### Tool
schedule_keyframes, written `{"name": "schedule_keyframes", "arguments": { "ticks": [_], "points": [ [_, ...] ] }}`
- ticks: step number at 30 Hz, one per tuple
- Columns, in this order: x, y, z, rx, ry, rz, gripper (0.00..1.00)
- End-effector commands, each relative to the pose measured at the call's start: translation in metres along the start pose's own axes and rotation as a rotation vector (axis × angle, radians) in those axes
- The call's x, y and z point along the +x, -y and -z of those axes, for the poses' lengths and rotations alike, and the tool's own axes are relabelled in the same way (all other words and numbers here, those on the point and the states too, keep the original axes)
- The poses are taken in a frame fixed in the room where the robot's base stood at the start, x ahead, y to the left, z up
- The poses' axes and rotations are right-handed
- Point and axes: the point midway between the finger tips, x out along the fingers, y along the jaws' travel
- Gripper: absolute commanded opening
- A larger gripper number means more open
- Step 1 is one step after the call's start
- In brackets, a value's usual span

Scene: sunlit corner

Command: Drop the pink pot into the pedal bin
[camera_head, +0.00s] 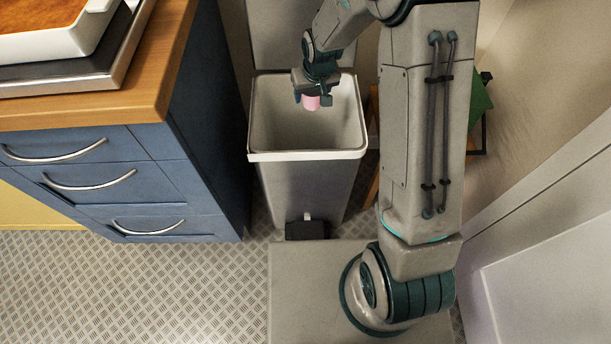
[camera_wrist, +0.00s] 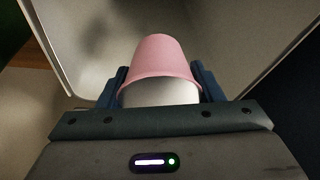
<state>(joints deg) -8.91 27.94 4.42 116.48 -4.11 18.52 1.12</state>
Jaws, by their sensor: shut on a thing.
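The pink pot (camera_head: 311,103) is held in my gripper (camera_head: 314,98) over the open mouth of the pedal bin (camera_head: 306,155). In the wrist view the pot (camera_wrist: 162,58) sits between the two dark fingers of my gripper (camera_wrist: 160,88), which touch its sides. Its wider rim faces the camera and a pale inside shows. The bin is grey with a light rim and a dark pedal at its foot, and its lid stands raised behind. The bin's rim and inner walls (camera_wrist: 85,40) surround the pot in the wrist view.
A blue drawer cabinet (camera_head: 100,180) with a wooden top (camera_head: 150,100) stands left of the bin. A tray (camera_head: 75,85) with a white dish lies on it. A green thing (camera_head: 481,105) is at the right, partly behind my arm. The bin looks empty where visible.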

Motion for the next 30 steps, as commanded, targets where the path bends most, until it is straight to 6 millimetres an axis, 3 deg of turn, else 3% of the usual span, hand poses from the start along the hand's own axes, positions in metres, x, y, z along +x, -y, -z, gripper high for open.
{"name": "schedule_keyframes", "arguments": {
  "ticks": [1, 7, 18, 19, 21, 30],
  "points": [
    [0.011, 0.0, -0.004, 0.0, 0.001, 0.0, 0.39],
    [0.032, 0.0, -0.01, 0.0, 0.001, 0.0, 0.39],
    [0.036, 0.0, -0.011, 0.0, 0.0, 0.0, 0.39],
    [0.036, 0.0, -0.011, 0.0, 0.0, 0.0, 0.68],
    [0.036, 0.0, -0.011, 0.0, 0.0, 0.0, 0.85],
    [0.034, 0.0, -0.011, 0.0, 0.0, 0.0, 0.85]
  ]
}}
